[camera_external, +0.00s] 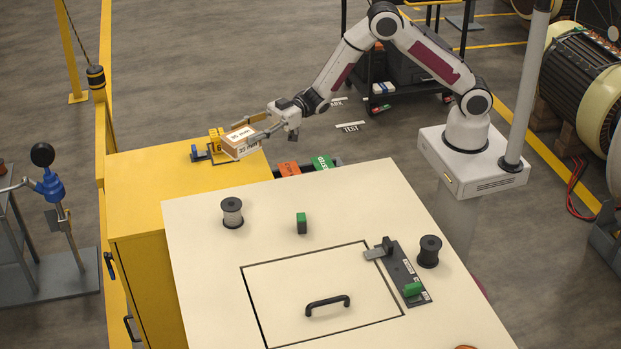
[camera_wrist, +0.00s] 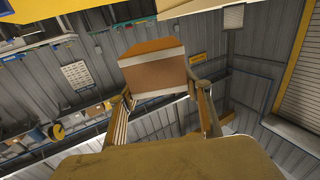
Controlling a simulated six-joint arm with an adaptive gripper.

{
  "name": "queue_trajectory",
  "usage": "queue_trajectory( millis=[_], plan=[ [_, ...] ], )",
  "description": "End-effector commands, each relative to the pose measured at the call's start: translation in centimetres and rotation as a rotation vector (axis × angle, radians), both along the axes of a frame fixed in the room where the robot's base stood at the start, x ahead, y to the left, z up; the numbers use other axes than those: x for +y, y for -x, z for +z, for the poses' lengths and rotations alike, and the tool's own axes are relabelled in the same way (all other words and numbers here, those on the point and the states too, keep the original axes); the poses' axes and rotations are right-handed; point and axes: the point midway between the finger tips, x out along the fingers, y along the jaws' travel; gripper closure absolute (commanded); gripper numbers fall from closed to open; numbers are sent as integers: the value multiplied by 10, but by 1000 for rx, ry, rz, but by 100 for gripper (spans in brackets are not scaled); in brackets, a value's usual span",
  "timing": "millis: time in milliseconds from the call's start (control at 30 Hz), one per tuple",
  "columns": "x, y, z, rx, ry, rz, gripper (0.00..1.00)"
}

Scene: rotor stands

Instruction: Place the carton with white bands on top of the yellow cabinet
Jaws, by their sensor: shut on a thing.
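The carton with white bands (camera_external: 240,149) is a small brown box with white labelled strips. It is at the back right part of the yellow cabinet's top (camera_external: 150,185) in the external view. My gripper (camera_external: 255,138) reaches in from the right and is shut on the carton. In the wrist view the carton (camera_wrist: 152,70) shows between the two fingers of my gripper (camera_wrist: 160,100), with a white band along its edge. I cannot tell whether the carton touches the cabinet top or hangs just above it.
A yellow object (camera_external: 215,139) and a small blue clamp-like item (camera_external: 200,152) are right beside the carton. The cream cabinet (camera_external: 330,235) with spools stands in front. Orange (camera_external: 288,169) and green (camera_external: 322,163) items lie behind it. The yellow top's front left is clear.

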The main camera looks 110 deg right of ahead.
Motion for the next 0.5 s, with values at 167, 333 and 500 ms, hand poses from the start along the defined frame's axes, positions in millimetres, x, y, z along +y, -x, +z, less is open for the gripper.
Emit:
queue_trajectory(
  millis=[167, 333, 500],
  plan=[
    [-1, -14, -4, -1, 0, -88, 78],
    [-3, -25, -9, -1, 0, -170, 78],
    [-5, -33, -16, 0, 0, -250, 78]
  ],
)
